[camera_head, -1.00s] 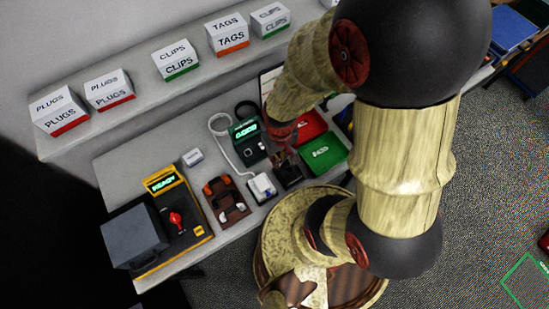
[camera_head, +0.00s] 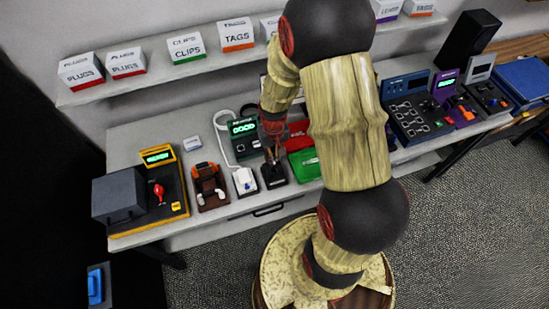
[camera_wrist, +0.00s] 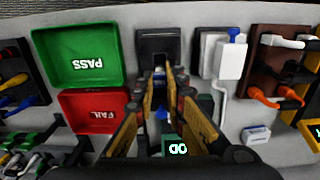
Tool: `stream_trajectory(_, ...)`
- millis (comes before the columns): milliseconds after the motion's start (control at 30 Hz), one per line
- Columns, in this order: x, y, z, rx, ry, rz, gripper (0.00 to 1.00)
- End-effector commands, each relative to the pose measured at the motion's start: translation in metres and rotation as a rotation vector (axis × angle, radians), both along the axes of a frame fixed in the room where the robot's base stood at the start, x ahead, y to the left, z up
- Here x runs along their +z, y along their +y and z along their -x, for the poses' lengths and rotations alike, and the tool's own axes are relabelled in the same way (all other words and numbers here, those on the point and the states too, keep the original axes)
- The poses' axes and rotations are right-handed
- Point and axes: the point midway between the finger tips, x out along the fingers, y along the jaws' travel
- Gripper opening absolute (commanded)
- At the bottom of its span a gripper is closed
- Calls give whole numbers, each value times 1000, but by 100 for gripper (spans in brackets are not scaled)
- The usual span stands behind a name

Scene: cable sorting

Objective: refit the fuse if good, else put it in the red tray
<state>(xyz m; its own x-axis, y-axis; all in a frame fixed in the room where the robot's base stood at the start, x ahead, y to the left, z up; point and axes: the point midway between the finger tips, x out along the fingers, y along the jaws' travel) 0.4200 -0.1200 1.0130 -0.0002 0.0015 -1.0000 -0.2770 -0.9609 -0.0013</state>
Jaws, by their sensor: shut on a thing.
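My gripper (camera_head: 271,156) is above the black stand (camera_head: 274,178), which also shows ahead of the fingers in the wrist view (camera_wrist: 158,34). In the wrist view the fingers (camera_wrist: 161,76) are close together on something thin; the fuse between them is mostly hidden. The tester (camera_head: 243,128) behind the gripper shows a green GOOD readout. The red tray (camera_head: 297,128), marked FAIL in the wrist view (camera_wrist: 92,97), lies right of the gripper in the head view. A white unit with a blue part (camera_head: 245,181) stands left of the black stand.
The green PASS tray (camera_head: 304,165) sits in front of the red one. A brown holder (camera_head: 209,187) and a yellow-black READY station (camera_head: 160,190) stand to the left. Labelled boxes line the shelf (camera_head: 150,82) behind. Other devices (camera_head: 420,122) fill the bench's right end.

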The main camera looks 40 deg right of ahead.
Motion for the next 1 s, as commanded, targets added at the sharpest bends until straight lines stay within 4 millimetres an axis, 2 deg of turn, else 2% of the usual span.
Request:
stream_trajectory(500,-44,0,1,1,1,0,0)
stream_trajectory(1000,-46,0,1,1,0,0,0)
